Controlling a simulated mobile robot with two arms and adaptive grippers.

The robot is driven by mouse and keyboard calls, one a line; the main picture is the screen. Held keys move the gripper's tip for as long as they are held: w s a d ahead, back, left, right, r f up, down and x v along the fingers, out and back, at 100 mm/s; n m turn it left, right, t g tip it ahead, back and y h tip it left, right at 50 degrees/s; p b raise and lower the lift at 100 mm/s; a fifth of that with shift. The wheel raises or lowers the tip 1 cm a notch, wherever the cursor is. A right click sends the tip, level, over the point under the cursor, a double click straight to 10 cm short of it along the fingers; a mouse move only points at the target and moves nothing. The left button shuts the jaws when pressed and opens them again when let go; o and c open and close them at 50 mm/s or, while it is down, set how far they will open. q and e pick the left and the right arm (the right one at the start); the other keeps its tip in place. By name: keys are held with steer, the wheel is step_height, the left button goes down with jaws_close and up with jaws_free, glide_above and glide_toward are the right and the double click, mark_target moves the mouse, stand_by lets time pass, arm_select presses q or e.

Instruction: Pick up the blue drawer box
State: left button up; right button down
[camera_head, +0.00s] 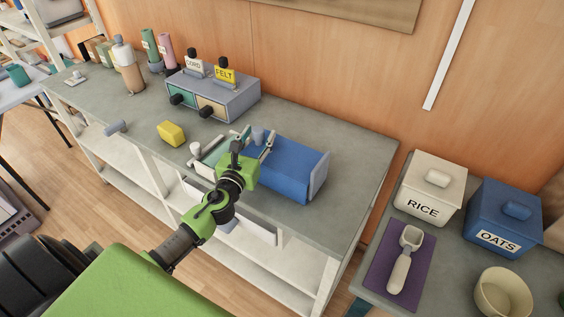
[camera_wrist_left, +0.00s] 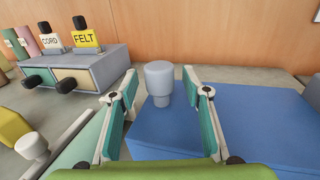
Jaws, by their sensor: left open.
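The blue drawer box (camera_head: 295,165) lies on the grey worktop, near its right end. Its grey-blue knob (camera_wrist_left: 159,80) sticks up at the near end in the left wrist view. My left gripper (camera_head: 256,139) is over the left end of the blue box, with its fingers spread. In the left wrist view the open fingers (camera_wrist_left: 161,88) stand on either side of the knob, with gaps visible between them and it. The gripper and arm hide part of the box's left end in the head view. My right gripper is not in view.
A pale green drawer box (camera_head: 210,150) with a white knob sits just left of my gripper. A grey cabinet (camera_head: 225,99) with FELT and CORD labels stands behind, and a yellow block (camera_head: 171,133) lies left. RICE and OATS bins stand on another table at right.

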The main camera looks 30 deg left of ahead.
arm_select(q)
steer(key=shift+c, duration=0.4)
jaws_close()
steer(key=shift+r, duration=0.1)
